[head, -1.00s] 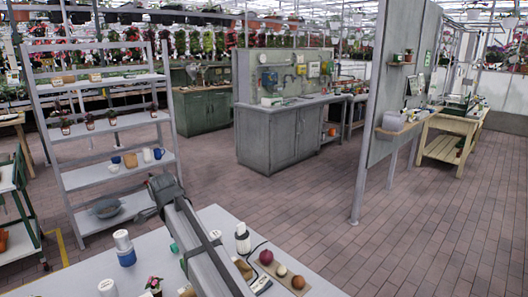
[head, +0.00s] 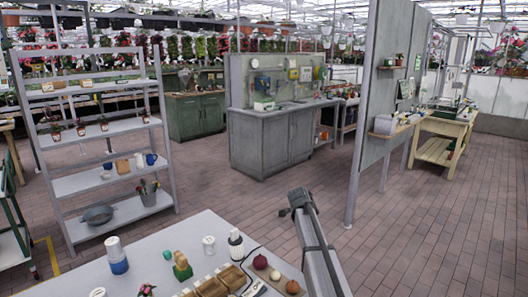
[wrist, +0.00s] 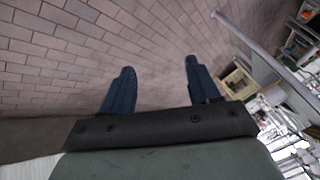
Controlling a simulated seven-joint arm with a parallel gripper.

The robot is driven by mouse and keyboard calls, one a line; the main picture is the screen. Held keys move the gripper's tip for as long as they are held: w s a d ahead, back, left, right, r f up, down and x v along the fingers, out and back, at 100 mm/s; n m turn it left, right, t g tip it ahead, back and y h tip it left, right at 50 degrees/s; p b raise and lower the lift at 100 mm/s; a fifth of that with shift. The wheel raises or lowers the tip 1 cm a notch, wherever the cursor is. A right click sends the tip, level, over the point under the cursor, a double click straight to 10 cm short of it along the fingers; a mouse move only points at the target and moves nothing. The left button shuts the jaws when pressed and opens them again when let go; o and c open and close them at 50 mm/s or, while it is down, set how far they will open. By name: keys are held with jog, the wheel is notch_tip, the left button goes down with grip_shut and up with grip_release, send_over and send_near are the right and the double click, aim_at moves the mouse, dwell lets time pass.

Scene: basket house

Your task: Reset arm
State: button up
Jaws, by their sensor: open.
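My gripper shows in the wrist view (wrist: 158,82) with its two dark fingers spread apart and nothing between them. In the head view my arm rises at the bottom right of centre, past the right side of the white table (head: 75,280). The fingers themselves cannot be made out in the head view.
The table holds a blue-and-white bottle (head: 117,258), a green item (head: 182,267), a white-and-black bottle (head: 235,244), wooden boxes (head: 212,287) and a board with onions (head: 275,274). A shelf rack (head: 105,185) stands left. A partition (head: 375,120) stands right.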

jog(key=s+d+f+m+h, duration=0.1)
jog(key=s+d+f+m, duration=0.2)
jog(key=d, duration=1.1)
jog(key=s+d+f+g+h, duration=0.1)
jog(key=s+d+f, duration=0.35)
jog(key=d, duration=0.85)
jog(key=s+d+f+m+h, duration=0.15)
jog(key=d+f, duration=0.45)
jog(key=d, duration=0.8)
jog(key=s+a+f+n+g+y, duration=0.5)
jog(key=s+a+f+n, duration=0.5)
jog(key=s+a+f, duration=1.6)
jog(key=s+a+f+n+g+y, duration=0.1)
jog(key=s+a, duration=0.4)
jog(key=s, duration=0.5)
jog(key=s+a+f+n+g, duration=0.3)
jog(key=s+a+n, duration=0.3)
jog(key=s, duration=0.5)
jog(key=s+a+f+n+g+y, duration=0.1)
jog(key=s+a, duration=0.4)
jog(key=s, duration=0.6)
jog(key=shift+a+f+n+g+y, duration=0.3)
jog(key=shift+f+n+g, duration=0.2)
jog(key=shift+n, duration=0.75)
